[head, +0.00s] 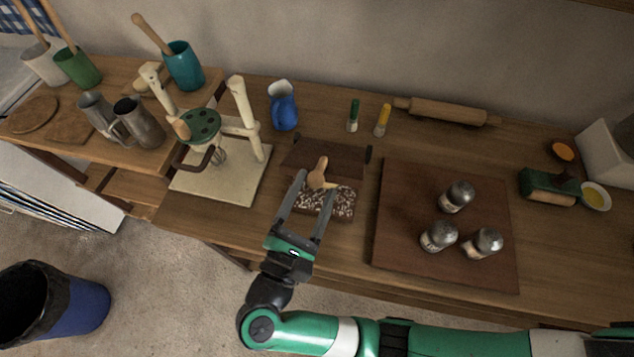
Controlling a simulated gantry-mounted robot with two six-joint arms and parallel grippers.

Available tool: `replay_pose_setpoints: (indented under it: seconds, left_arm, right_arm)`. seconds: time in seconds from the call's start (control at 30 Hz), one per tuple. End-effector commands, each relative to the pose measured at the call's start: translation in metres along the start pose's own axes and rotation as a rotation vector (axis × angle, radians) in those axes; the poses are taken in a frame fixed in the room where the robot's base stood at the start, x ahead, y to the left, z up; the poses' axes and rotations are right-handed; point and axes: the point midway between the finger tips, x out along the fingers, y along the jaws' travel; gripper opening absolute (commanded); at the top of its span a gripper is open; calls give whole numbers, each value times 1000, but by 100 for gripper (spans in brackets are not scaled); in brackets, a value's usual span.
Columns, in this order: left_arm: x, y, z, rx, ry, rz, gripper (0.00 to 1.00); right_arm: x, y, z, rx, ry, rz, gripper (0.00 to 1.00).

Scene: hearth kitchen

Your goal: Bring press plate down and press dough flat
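A dark brown hinged piece, which looks like the press plate (337,157), stands at the back of a small press on the counter. A speckled brown-and-white slab (335,204) lies in front of it. I cannot tell whether this slab is the dough or the press base. A light wooden handle (318,172) rises between plate and slab. My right gripper (317,184) reaches in from the front with its fingers spread apart, tips near the handle. Contact with it cannot be told. My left gripper is not in view.
A cream stand with a green disc (201,125) is left of the press, and a blue jug (283,105) behind it. A brown board (405,195) with 3 shakers (438,236) lies to the right. A rolling pin (445,111) lies along the back.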

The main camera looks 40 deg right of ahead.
Motion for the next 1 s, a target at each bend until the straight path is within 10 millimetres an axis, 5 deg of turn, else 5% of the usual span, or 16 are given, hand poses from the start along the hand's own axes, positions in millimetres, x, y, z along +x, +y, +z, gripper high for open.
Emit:
replay_pose_setpoints:
  seconds: [1.0]
  left_arm:
    - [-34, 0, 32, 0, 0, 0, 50]
  right_arm:
    - [-82, 6, 8, 0, 3, 1, 71]
